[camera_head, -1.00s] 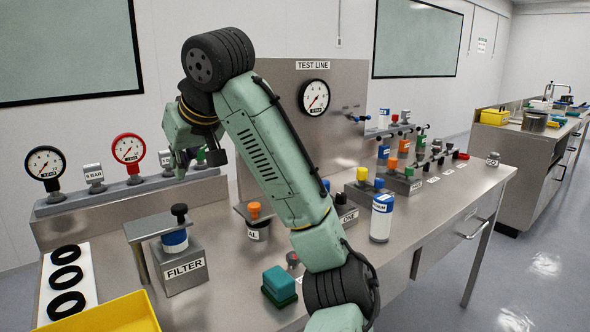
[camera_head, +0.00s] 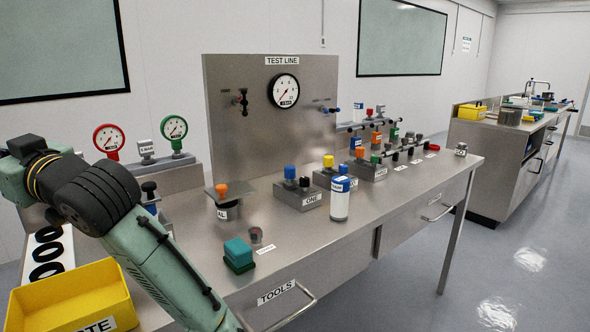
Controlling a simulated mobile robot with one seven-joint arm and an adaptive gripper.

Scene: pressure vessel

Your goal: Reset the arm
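My arm (camera_head: 150,246) is green with black joints. It rises from the bottom of the head view, bends at a large black joint at the left, and its last visible link reaches the left picture edge. My gripper is outside the picture, so its fingers and anything in them cannot be seen. The arm hides part of the left end of the bench, including most of the filter block.
The steel bench (camera_head: 300,245) carries a yellow bin (camera_head: 70,297) at front left, a teal block (camera_head: 238,252), a white bottle (camera_head: 340,200) and several valve blocks. The test line panel (camera_head: 230,120) stands behind. Open floor (camera_head: 530,240) lies to the right.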

